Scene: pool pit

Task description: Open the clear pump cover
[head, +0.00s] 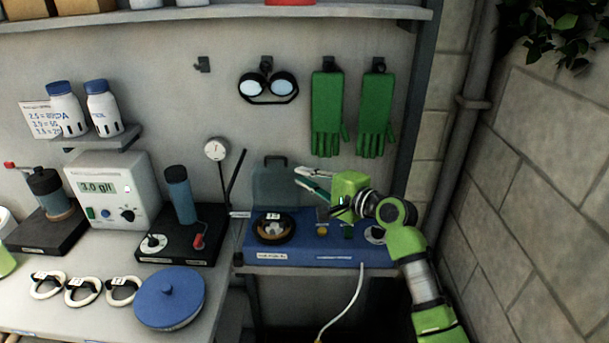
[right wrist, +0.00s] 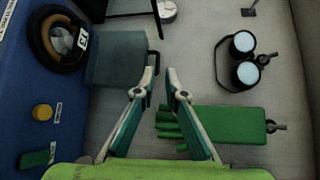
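The clear pump cover (head: 273,186) is a grey-green see-through panel with a dark handle on its top edge. It stands upright at the back of the blue pump unit (head: 345,250). The round pump head (head: 273,229), a black ring with a numbered tag, lies uncovered in front of it. My right gripper (head: 302,179) is open and empty, to the right of the cover's upper part. In the right wrist view, the fingertips (right wrist: 161,75) are apart, close to the cover (right wrist: 116,58) and its handle (right wrist: 154,59); touching cannot be told. My left gripper is not in view.
Green gloves (head: 345,112) and goggles (head: 268,87) hang on the wall above. A dial gauge (head: 216,150) and a black-based device (head: 181,238) are left of the pump unit. A white cable (head: 347,303) hangs down in front. A brick wall is on the right.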

